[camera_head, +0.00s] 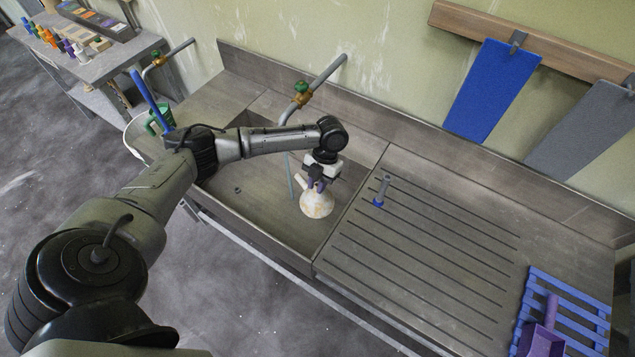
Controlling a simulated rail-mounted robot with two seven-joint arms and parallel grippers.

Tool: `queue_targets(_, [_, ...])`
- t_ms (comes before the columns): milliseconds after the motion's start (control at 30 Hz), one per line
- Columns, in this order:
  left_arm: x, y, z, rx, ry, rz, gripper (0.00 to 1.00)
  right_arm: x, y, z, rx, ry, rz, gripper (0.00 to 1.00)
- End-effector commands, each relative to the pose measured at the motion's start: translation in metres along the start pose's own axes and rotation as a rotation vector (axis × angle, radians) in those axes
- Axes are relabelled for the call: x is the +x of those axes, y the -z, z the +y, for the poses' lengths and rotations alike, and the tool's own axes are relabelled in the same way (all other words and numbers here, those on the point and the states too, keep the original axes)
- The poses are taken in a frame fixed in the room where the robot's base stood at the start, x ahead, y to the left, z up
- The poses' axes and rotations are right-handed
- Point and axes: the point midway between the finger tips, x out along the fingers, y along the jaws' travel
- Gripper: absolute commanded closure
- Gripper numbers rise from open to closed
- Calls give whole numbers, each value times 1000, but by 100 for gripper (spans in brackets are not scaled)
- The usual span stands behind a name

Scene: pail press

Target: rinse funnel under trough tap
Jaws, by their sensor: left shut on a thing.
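The funnel (317,205) is off-white with brownish stains. It is held over the trough basin (252,205), wide end down. My left gripper (317,184) is shut on it at its top, and the fingers hide part of its neck. The trough tap (302,94) has a green handle and a grey pipe from the back wall. Its outlet is hidden behind my left forearm. A thin pale-blue streak (290,176), perhaps running water, shows below the forearm, just left of the funnel. My right gripper is out of view.
A ribbed drainboard (420,245) adjoins the basin on the right, with a small blue-and-grey brush-like tool (381,190) on it. A blue rack (570,310) and purple scoop (543,335) lie far right.

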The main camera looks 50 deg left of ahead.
Motion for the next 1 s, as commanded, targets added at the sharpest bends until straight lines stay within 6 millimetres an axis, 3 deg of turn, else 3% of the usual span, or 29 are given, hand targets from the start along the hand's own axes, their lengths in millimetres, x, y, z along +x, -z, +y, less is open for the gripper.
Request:
queue_targets(67, [12,-5,0,0,0,0,100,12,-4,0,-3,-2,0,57])
queue_targets(700, [-2,-25,57,-3,0,0,100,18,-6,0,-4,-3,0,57])
queue_targets(1000, [-5,-32,75,-1,1,0,100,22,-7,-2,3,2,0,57])
